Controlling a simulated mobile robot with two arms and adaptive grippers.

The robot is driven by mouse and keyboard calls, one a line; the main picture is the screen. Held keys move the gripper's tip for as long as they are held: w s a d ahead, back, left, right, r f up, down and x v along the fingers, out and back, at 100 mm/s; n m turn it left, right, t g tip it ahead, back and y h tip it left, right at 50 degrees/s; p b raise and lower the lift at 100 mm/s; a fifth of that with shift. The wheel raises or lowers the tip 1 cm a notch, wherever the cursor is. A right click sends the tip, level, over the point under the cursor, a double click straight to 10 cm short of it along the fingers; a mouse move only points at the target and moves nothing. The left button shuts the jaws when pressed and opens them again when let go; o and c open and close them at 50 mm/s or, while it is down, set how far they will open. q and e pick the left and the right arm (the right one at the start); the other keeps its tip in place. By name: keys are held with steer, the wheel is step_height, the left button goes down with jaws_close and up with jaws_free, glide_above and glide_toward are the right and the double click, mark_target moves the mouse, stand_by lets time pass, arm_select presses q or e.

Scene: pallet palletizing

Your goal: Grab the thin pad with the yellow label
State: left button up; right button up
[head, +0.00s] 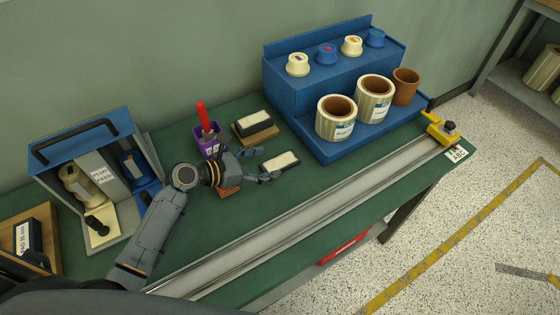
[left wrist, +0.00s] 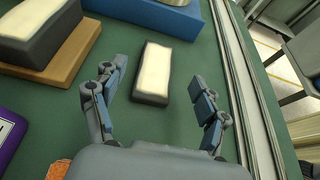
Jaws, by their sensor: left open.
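A thin dark pad with a pale cream-yellow top (head: 281,161) lies flat on the green table; it also shows in the left wrist view (left wrist: 154,72). My left gripper (head: 266,165) is open, with its fingers pointing at the pad's near end. In the left wrist view, the open fingers (left wrist: 153,82) are on either side of the line to the pad, with nothing between them touching it that I can see. A thicker dark block with a pale top (head: 254,120) sits on a brown wooden board. My right gripper is not in view.
A purple cup with a red-handled tool (head: 208,140) stands behind the left gripper. A blue stepped rack (head: 285,100) with rolls and small caps is at the back. A long metal rail (head: 320,212) runs along the table's front. A blue caddy (head: 90,150) stands left.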

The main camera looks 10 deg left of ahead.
mark_target(290, 157)
arm_select(q)
steer(key=shift+w+d+f, duration=0.3)
steer(key=shift+w+d, duration=0.1)
steer(key=shift+w, duration=0.15)
steer(key=shift+w+d+f, duration=0.15)
steer(key=shift+w, duration=0.1)
steer(key=shift+w+d+f, duration=0.15)
steer(key=shift+w+d, duration=0.25)
steer(key=shift+d, duration=0.1)
steer(key=x, duration=0.3)
steer(key=shift+w+d, duration=0.2)
steer(key=shift+w+d+f, duration=0.15)
steer(key=shift+f, duration=0.05)
steer(key=shift+c, duration=0.7)
steer(key=c, duration=0.8)
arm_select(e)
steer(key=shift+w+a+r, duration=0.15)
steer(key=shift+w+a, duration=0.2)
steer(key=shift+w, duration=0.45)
